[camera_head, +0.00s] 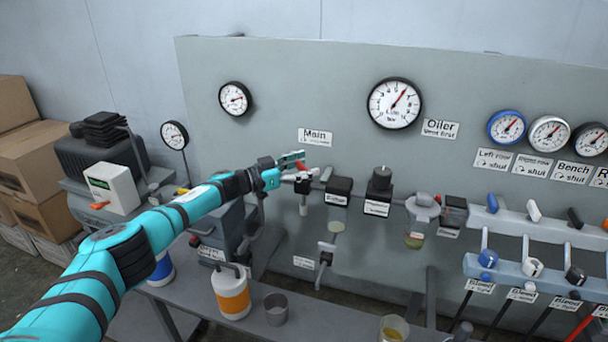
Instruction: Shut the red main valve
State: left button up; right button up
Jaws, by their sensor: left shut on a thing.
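The red main valve handle (303,166) is on the pipework below the sign reading "Main" (315,137). Only a small part of the red handle shows, because my gripper covers the rest. My left gripper (294,162) reaches in from the left and is shut on the red handle. The exact angle of the handle is hard to tell at this size. My right gripper is not in view.
A large gauge (394,103) hangs on the grey panel (290,80). Right of the valve are a black filter unit (338,191), an oiler bowl (417,228) and several small valves. An orange-banded jug (231,293) and a grey cup (276,309) stand below on the bench.

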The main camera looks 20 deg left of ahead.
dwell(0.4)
pick_arm(q)
jog(key=o, duration=1.2)
jog(key=shift+a, duration=0.1)
jog(key=v, duration=1.2)
jog(key=shift+w, duration=0.1)
